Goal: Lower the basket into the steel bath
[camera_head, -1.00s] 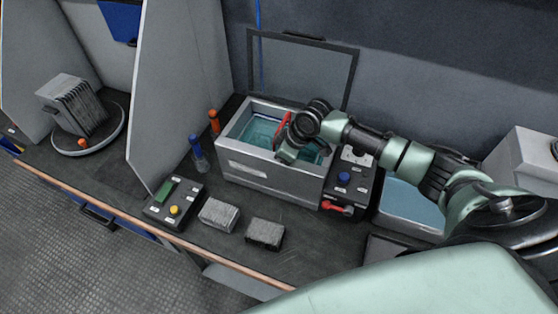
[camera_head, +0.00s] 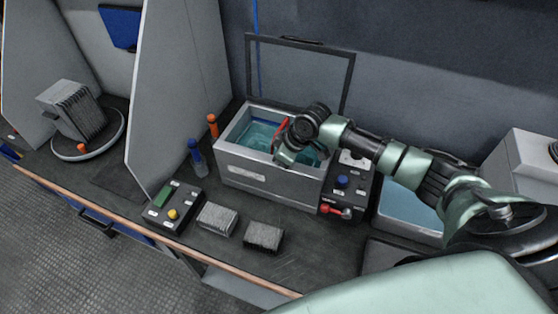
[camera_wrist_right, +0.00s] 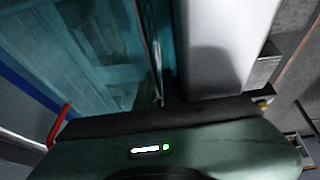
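The steel bath (camera_head: 243,172) is an open rectangular tank holding teal liquid (camera_head: 262,134); its raised lid (camera_head: 300,77) stands behind it. My right gripper (camera_head: 284,158) reaches from the right over the bath, low at its rim. The right wrist view shows teal liquid with a faint grid (camera_wrist_right: 95,45) in it, a blue bar (camera_wrist_right: 30,97) and a bright steel wall (camera_wrist_right: 225,50). A red bar (camera_head: 282,127) stands beside the gripper; it also shows in the wrist view (camera_wrist_right: 58,127). I cannot make out the basket clearly or see the fingertips. My left gripper is out of view.
Right of the bath are a control box (camera_head: 345,185) with a blue knob and red lever, and a second basin (camera_head: 405,207). A keypad box (camera_head: 172,205) and two finned blocks (camera_head: 216,218) (camera_head: 263,237) lie in front. Blue and orange-handled tools (camera_head: 195,155) (camera_head: 213,126) stand left.

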